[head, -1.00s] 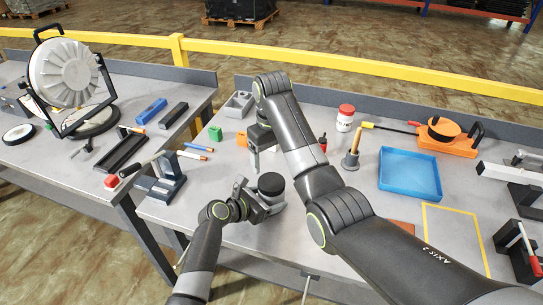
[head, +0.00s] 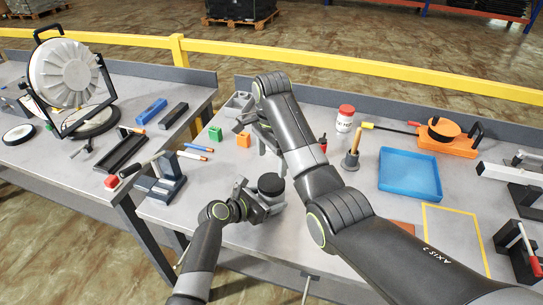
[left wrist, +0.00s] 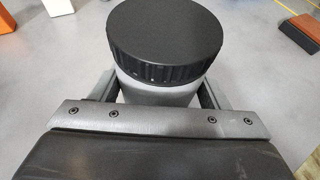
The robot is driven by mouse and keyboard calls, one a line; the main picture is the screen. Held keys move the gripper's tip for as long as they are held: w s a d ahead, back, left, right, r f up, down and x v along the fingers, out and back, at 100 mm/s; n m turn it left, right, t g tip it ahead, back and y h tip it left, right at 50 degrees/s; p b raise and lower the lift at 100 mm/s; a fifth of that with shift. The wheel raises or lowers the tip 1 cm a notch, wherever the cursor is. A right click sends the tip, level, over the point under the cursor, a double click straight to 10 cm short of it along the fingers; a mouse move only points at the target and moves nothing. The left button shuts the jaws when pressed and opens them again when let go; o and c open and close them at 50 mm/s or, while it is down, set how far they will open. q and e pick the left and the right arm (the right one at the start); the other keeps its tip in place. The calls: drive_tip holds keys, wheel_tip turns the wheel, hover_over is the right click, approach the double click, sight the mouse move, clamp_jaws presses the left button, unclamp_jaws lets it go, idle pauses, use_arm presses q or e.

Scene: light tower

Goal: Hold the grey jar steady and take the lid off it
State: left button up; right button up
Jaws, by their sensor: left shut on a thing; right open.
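The grey jar (left wrist: 160,94) stands upright on the bench, with its black ridged lid (left wrist: 165,40) seated on top. In the head view the lid (head: 271,184) shows just left of my right forearm, and the jar's body is mostly hidden by my gripper. My left gripper (head: 262,203) is shut around the jar's body below the lid, one finger on each side in the left wrist view. My right gripper (head: 266,143) is open and empty, behind and above the jar, partly hidden by its own arm.
An orange block (head: 243,139) and a green block (head: 215,133) lie behind the jar. A wooden-handled tool (head: 351,158), a white bottle with a red cap (head: 345,119) and a blue tray (head: 409,174) are to the right. The bench's front edge is close to the jar.

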sight(271, 182)
drive_tip(key=m, duration=0.7)
drive_tip(key=shift+m, duration=0.4)
drive_tip(key=m, duration=0.6)
drive_tip(key=shift+m, duration=0.4)
drive_tip(key=shift+f, duration=4)
